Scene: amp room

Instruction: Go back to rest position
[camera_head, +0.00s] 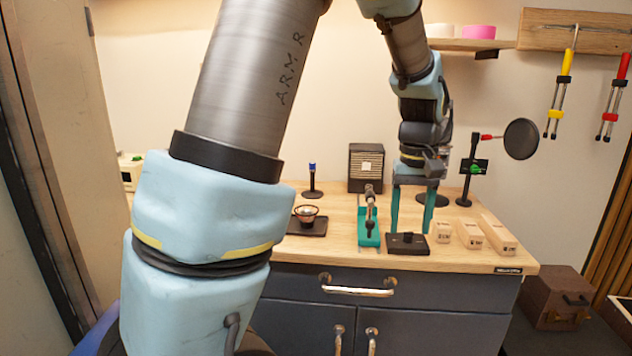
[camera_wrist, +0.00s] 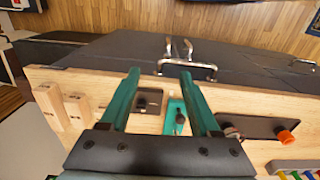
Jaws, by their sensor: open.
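My gripper (camera_head: 412,212) hangs pointing down over the wooden bench top (camera_head: 345,257). Its two teal fingers are apart with nothing held between them. In the wrist view my gripper (camera_wrist: 160,73) is also open and empty. A teal holder (camera_head: 368,238) with a dark metal tool stands just left of the fingers in the head view. A black block with a knob (camera_head: 407,245) lies in front of the fingers. Whether the fingertips touch the bench is unclear.
Several wooden blocks (camera_head: 497,236) stand right of my gripper. A black tray (camera_head: 293,230) with a small bowl lies left. A speaker box (camera_head: 366,160), a blue-topped stand (camera_head: 312,182) and a black round disc on a stand (camera_head: 521,139) are near the wall.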

